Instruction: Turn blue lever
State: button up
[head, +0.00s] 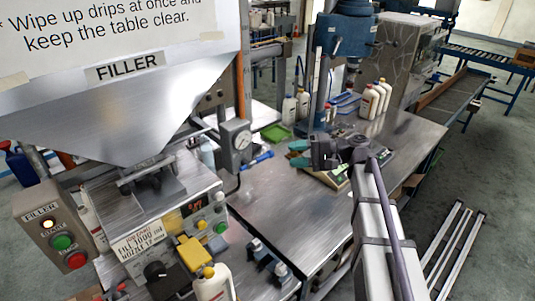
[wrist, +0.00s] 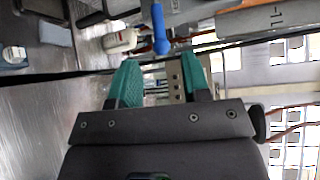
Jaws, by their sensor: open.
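The blue lever (head: 258,160) sticks out to the right below the grey gauge box (head: 236,146) of the filler, over the metal table. My gripper (head: 299,154) is to the right of the lever, with a visible gap between them. Its green fingers are apart with nothing between them. In the wrist view, the blue lever (wrist: 161,32) lies beyond the fingertips, roughly in line with the space between the fingers of my gripper (wrist: 159,70). The lever's end is nearest to me and is not touched by the fingers.
A green tray (head: 276,133) lies behind the lever. White bottles (head: 375,99) stand at the back of the table. The table's middle (head: 290,205) is mostly clear.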

aim_at(269, 156)
jog(key=a, duration=0.3)
jog(key=a+f, duration=0.1)
jog(key=a, duration=0.2)
jog(key=a+b, duration=0.1)
jog(key=a, duration=0.2)
jog(key=shift+w+a+f, duration=0.2)
jog(key=shift+w, duration=0.1)
grip_shut()
